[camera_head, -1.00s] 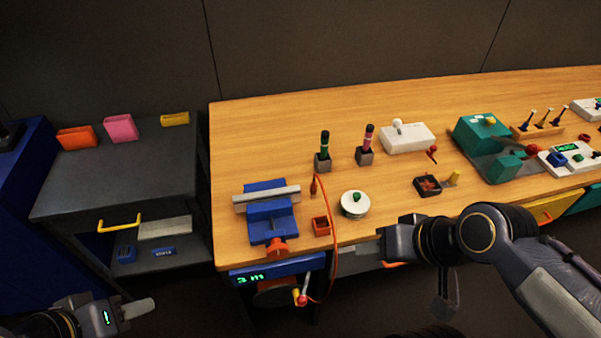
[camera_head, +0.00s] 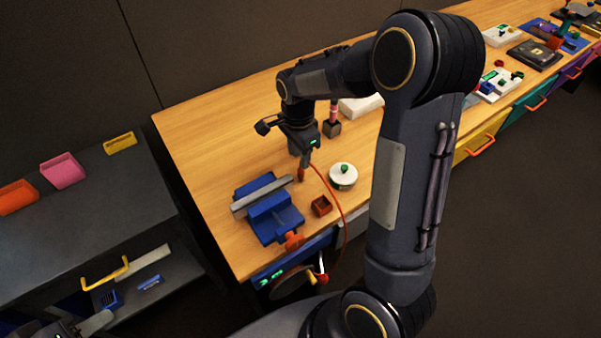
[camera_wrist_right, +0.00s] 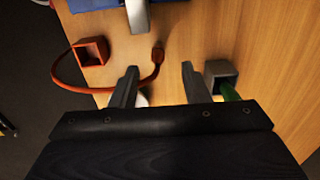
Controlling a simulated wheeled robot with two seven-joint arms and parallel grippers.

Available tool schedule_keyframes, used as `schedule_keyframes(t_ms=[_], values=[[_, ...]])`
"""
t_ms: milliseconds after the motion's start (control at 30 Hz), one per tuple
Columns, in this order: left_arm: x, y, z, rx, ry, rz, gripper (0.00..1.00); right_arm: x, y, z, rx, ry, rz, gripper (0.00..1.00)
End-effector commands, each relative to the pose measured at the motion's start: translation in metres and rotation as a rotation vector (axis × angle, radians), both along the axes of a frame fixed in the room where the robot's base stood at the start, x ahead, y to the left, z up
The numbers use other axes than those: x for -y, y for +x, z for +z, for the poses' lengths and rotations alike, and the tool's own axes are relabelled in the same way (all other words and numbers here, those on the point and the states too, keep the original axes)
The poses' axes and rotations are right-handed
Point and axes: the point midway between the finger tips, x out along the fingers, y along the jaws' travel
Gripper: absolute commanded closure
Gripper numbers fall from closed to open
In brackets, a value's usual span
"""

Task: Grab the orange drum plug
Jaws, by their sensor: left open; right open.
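The orange drum plug (camera_head: 301,174) stands at the end of an orange cable (camera_head: 333,188) on the wooden bench, behind the red-orange box. In the right wrist view the plug (camera_wrist_right: 158,54) lies just beyond and between my open fingertips. My right gripper (camera_head: 303,158) points down just over the plug; its fingers (camera_wrist_right: 160,70) are apart with nothing between them. The cable runs over the bench's front edge to the drum (camera_head: 292,284) below. My left gripper (camera_head: 97,322) is open at the bottom left, far from the plug and partly cut off.
A blue vise (camera_head: 268,212) stands left of the plug. The red-orange box (camera_head: 320,206) and a white round pot with a green knob (camera_head: 343,176) are close by. A grey holder (camera_wrist_right: 220,72) with a green-handled tool (camera_wrist_right: 230,92) sits beside my right finger. My right arm hides part of the bench.

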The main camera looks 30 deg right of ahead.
Motion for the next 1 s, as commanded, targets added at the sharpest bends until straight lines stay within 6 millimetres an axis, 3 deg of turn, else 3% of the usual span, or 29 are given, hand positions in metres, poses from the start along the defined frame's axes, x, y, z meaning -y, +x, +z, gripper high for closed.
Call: schedule_keyframes(t_ms=[400, 700, 1000], values=[[0.0, 0.0, 0.008, 0.0, 0.0, 0.0, 0.59, 0.004, -0.003, -0.054, -0.002, 0.002, 0.001, 0.58], [0.0, 0.0, 0.007, 0.0, 0.0, 0.0, 0.59, 0.004, -0.003, -0.058, 0.001, 0.002, 0.003, 0.59], [0.0, 0.0, 0.007, 0.0, 0.0, 0.0, 0.59, 0.004, -0.003, -0.058, 0.001, 0.002, 0.003, 0.99]])
